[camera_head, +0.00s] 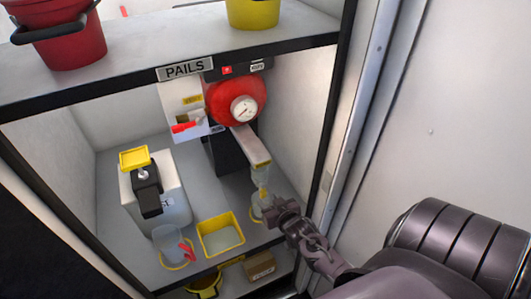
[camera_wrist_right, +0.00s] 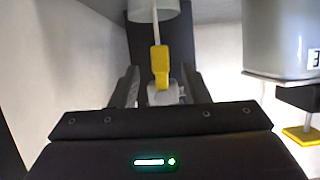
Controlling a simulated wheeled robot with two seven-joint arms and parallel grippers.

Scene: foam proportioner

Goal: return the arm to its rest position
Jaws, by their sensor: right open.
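My right gripper (camera_head: 272,208) is inside the cabinet at the front right of its lower deck, beside a clear cup (camera_head: 257,213) with a yellow base ring. In the right wrist view its two dark fingers (camera_wrist_right: 160,88) stand apart, with a yellow piece (camera_wrist_right: 161,62) showing in the gap between them; I cannot tell whether they touch it. The red round proportioner (camera_head: 236,98) with a white gauge hangs on the cabinet's back wall. A clear tube with a yellow part (camera_head: 262,190) hangs under its grey spout (camera_head: 251,146). My left gripper is not in view.
A white box with a black clamp and yellow plate (camera_head: 134,158) stands left. A clear jug (camera_head: 168,244) and a yellow tray (camera_head: 221,236) stand at the front. A red pail (camera_head: 68,40) and a yellow pail (camera_head: 253,13) are above. The cabinet's right post (camera_head: 336,120) is close to my arm.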

